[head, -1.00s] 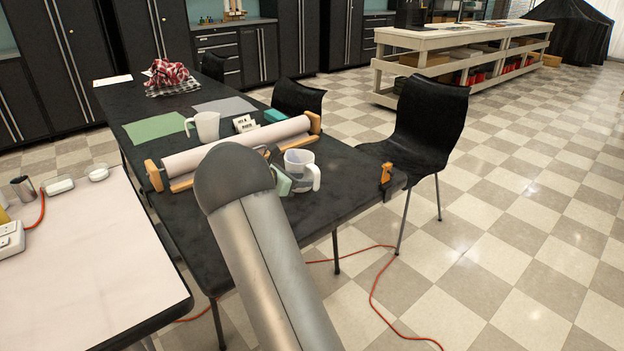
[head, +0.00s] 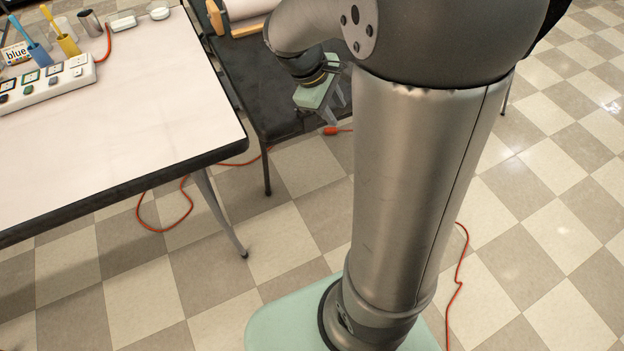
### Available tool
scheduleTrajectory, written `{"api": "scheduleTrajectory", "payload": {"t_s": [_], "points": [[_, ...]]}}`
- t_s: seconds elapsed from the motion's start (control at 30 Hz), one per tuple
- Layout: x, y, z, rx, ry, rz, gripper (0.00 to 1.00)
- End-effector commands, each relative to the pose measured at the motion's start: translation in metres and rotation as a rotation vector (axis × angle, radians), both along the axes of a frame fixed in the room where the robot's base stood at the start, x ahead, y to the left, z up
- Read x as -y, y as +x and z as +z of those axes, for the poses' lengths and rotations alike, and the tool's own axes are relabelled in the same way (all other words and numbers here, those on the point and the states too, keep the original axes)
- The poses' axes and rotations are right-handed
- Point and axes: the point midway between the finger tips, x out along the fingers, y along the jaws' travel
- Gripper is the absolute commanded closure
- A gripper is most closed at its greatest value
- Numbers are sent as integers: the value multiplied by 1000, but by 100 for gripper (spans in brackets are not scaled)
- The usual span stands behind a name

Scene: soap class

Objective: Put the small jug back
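My gripper (head: 334,108) hangs in front of the dark table (head: 268,82), beside my large grey arm link. Its pale green body points down and to the right. Its two grey fingers look spread apart, with nothing visible between them. Part of the gripper is close to my arm and small in the picture. No jug shows in the head view now; the part of the dark table where jugs stood is out of frame or behind my arm.
A white-topped table (head: 120,110) fills the left, with a power strip (head: 50,82), cups of brushes (head: 66,44) and a metal cup (head: 90,22). A paper roll (head: 245,10) lies on the dark table. An orange cord (head: 165,225) runs over the tiled floor.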

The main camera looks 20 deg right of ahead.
Motion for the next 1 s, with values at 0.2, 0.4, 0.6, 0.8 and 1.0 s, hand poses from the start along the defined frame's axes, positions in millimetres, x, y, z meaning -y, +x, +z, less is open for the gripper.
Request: {"api": "scheduleTrajectory", "payload": {"t_s": [0.2, 0.4, 0.6, 0.8, 1.0], "points": [[-88, -111, -14, 147, 295, -435, 68], [-117, -148, -23, 173, 386, -617, 68], [-119, -150, -24, 174, 392, -632, 68], [-118, -150, -23, 174, 391, -629, 68], [-118, -150, -23, 174, 391, -628, 68]]}}
